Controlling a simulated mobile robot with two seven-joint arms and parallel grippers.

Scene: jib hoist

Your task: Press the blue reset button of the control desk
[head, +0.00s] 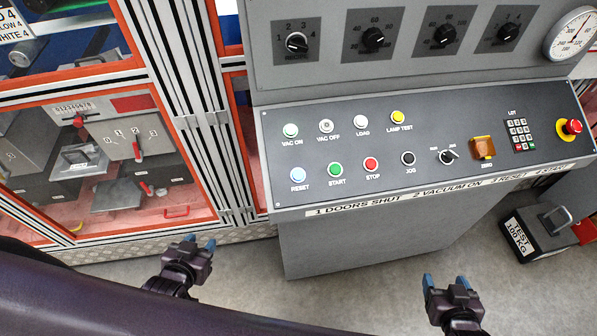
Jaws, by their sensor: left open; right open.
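The blue reset button (298,174) is at the lower left of the sloped panel of the control desk (390,190), above the label RESET. The green start button (335,169) and red stop button (371,164) are to its right, and the VAC ON button (290,130) is above it. My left gripper (200,243) is open and empty, below and left of the desk, apart from it. My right gripper (446,280) is open and empty, in front of the desk's lower right, apart from it. Nothing covers the reset button.
A glazed cabinet with orange frames (100,150) stands left of the desk. A red emergency stop (571,126) is at the panel's right end. A dark test weight (540,232) sits on the floor at right. Floor between my grippers is clear.

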